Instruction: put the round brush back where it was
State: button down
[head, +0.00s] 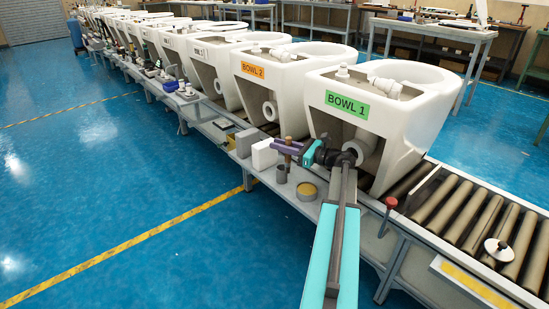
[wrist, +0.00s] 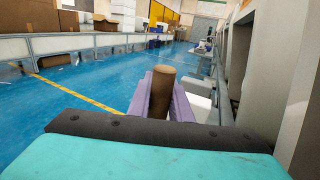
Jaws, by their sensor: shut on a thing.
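The round brush shows as an upright brown handle (wrist: 162,92) between the purple fingers of my gripper (wrist: 163,103) in the wrist view. In the head view the handle (head: 288,158) is small, and my gripper (head: 288,147) is shut on it above the side shelf, in front of Bowl 1. A dark grey cup (head: 281,174) stands on the shelf just below the handle. The brush's lower end is not clear, and I cannot tell whether it is inside the cup or above it.
Bowl 1 (head: 400,110) stands on the roller conveyor (head: 475,222) close behind my gripper. A yellow-topped tin (head: 307,191) is right of the cup, and a white box (head: 264,154) is left of it. A red-knobbed lever (head: 390,203) rises near the shelf. The blue floor is clear at left.

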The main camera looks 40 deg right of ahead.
jog(key=shift+w+d+f+b, duration=0.3)
jog(key=shift+w+f, duration=0.1)
jog(key=shift+w, duration=0.35)
jog(key=shift+w+d+f+b, duration=0.15)
jog(key=shift+w+f+b, duration=0.2)
jog(key=shift+w, duration=0.4)
jog(key=shift+w+d+f+b, duration=0.3)
jog(key=shift+w+f, duration=0.1)
jog(key=shift+w, duration=0.35)
jog(key=shift+f+b, duration=0.95)
jog(key=shift+f, duration=1.5)
jog(key=c, duration=1.6)
grip_release()
